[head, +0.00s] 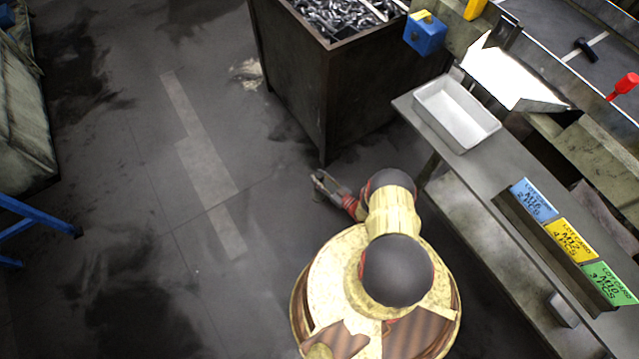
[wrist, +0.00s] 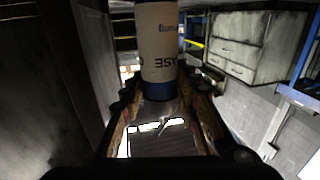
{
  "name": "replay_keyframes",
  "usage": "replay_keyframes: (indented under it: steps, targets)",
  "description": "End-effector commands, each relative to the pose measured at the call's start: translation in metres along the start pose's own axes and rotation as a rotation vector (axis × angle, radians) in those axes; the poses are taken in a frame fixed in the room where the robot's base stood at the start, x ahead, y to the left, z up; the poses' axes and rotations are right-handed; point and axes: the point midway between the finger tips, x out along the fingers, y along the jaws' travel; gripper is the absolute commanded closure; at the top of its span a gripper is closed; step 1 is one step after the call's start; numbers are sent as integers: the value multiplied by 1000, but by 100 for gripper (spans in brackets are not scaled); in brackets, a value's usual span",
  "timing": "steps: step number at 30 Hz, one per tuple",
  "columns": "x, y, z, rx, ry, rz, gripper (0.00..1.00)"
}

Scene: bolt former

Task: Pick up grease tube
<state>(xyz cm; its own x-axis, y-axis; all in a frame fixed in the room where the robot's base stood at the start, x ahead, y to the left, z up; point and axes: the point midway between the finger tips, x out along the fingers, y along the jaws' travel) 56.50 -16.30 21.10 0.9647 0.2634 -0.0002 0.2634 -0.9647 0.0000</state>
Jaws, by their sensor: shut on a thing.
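The grease tube (wrist: 160,42) is a cream-coloured cylinder with dark lettering and a dark blue band at its lower end. It stands out between the fingertips of my gripper (wrist: 161,90) in the wrist view, and its upper end is cut off by the frame edge. My gripper is shut on it. In the head view my gripper (head: 324,184) is low beside the dark bin, left of the bench, and the tube cannot be made out there.
A dark metal bin (head: 290,75) full of bolts stands just behind my gripper. At right is a bench (head: 483,165) with a white tray (head: 455,115) and lot cards (head: 568,245). Drawers (wrist: 245,48) show in the wrist view.

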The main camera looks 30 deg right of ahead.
Motion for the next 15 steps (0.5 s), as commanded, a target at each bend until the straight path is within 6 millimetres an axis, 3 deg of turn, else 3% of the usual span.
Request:
replay_keyframes:
  steps: [8, 15]
  targets:
    - [0, 0, 0, 0, 0, 0, 100]
    - [0, 0, 0, 0, 0, 0, 100]
